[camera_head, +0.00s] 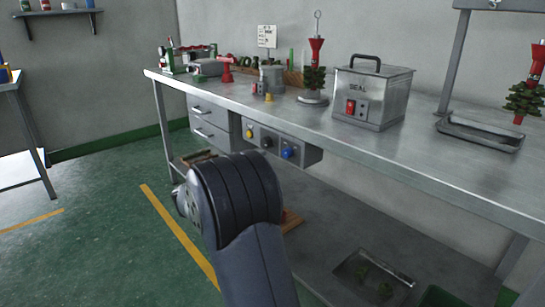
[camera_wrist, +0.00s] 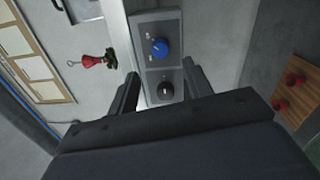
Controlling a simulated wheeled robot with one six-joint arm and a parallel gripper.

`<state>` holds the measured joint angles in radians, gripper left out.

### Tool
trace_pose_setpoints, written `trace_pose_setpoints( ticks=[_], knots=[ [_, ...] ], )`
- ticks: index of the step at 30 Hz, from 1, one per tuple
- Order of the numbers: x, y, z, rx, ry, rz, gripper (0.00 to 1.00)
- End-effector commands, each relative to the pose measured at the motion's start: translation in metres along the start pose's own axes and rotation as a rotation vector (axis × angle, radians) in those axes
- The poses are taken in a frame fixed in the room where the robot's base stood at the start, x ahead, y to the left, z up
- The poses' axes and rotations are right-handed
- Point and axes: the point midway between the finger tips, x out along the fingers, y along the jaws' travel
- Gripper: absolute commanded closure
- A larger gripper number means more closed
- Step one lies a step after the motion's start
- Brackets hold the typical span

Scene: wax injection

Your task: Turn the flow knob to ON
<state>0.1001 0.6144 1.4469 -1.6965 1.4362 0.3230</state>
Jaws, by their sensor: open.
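A grey control panel (camera_head: 273,136) hangs under the bench's front edge. It bears a yellow knob (camera_head: 249,133), a black knob (camera_head: 266,142) and a blue knob (camera_head: 288,153). The wrist view shows the blue knob (camera_wrist: 160,48) and the black knob (camera_wrist: 165,90) on their plates; the small labels are too blurred to read, so I cannot tell which is the flow knob. My gripper (camera_wrist: 161,77) is open and empty, facing the panel. The black knob shows between its fingers, with the blue knob beyond. Contact is not visible. In the head view my arm hides the gripper.
The steel bench (camera_head: 330,125) overhangs the panel, with drawers (camera_head: 209,124) to its left. On top stand a metal box marked SEAL (camera_head: 372,92), red-and-green trees and a tray (camera_head: 480,134). A lower shelf (camera_head: 345,230) holds another tray. The floor in front is clear.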

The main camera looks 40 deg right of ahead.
Motion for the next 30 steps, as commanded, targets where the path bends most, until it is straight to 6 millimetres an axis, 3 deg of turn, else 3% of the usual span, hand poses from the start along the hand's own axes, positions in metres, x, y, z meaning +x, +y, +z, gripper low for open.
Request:
trace_pose_setpoints(
  ticks=[6,18,23,30],
  knots=[
    [-0.023,0.000,0.000,-0.002,0.001,-0.001,0.52],
    [-0.024,-0.001,0.000,-0.001,-0.001,-0.001,0.52],
    [-0.011,-0.002,0.000,0.000,-0.004,-0.002,0.52],
    [0.033,-0.004,0.000,0.002,-0.005,-0.002,0.52]
  ],
)
